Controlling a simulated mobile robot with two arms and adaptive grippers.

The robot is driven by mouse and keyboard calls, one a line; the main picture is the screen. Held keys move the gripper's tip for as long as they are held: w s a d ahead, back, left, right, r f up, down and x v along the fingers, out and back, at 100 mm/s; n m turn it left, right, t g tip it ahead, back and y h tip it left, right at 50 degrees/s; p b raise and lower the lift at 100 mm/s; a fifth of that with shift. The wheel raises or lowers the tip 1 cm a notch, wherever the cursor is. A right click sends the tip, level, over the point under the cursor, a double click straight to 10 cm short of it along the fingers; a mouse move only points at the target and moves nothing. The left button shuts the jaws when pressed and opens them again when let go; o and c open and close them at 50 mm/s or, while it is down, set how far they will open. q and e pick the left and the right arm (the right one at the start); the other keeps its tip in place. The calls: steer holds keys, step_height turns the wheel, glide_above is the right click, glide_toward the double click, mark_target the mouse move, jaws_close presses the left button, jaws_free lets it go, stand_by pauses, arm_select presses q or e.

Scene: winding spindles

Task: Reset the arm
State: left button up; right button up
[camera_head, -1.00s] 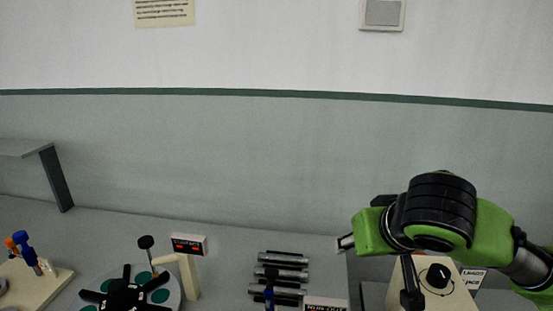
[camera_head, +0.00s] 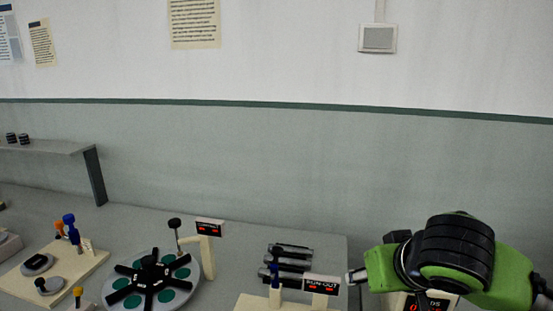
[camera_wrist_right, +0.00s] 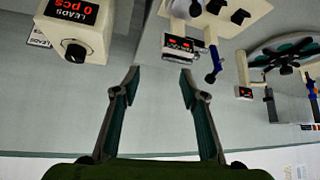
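My right arm (camera_head: 460,255) shows at the lower right of the head view as a green and black link; its fingers cannot be made out there. In the right wrist view my right gripper (camera_wrist_right: 161,78) is open, its two dark fingers apart with nothing between them. Beyond the fingertips is bare grey surface. My left arm and gripper are not in view.
A LEADS display box (camera_wrist_right: 75,30) stands left of the fingers in the wrist view. The head view shows a round plate with green discs (camera_head: 150,285), a RUN-OUT display (camera_head: 321,286), metal rollers (camera_head: 290,258), a board with knobs (camera_head: 85,268) and a shelf (camera_head: 50,147).

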steer(key=s+a+f+n+y, duration=0.1)
steer(key=s+a+f, duration=0.1)
steer(key=f, duration=0.3)
steer(key=s+a+f+g+y, duration=0.1)
steer(key=s+a+f, duration=0.1)
steer(key=f, duration=0.3)
steer(key=s+a+f+n+y, duration=0.1)
steer(key=s+a+f, duration=0.15)
steer(key=f, duration=0.35)
steer(key=s+d+f+g+h, duration=0.2)
steer(key=s+d+f, duration=0.3)
steer(key=s+f, duration=0.35)
steer(key=s+d+f+g+h, duration=0.1)
steer(key=s+d+f, duration=0.3)
steer(key=s+f, duration=0.45)
step_height(320, 180, down, 26)
steer(key=s+g, duration=0.2)
steer(key=s+d+f, duration=0.1)
steer(key=s+f, duration=0.7)
steer(key=s+d+f+g, duration=0.1)
steer(key=s+d+f, duration=0.1)
steer(key=s+f, duration=0.6)
steer(key=shift+s+d+h, duration=0.25)
steer(key=shift+s+h, duration=0.05)
steer(key=shift+s, duration=0.35)
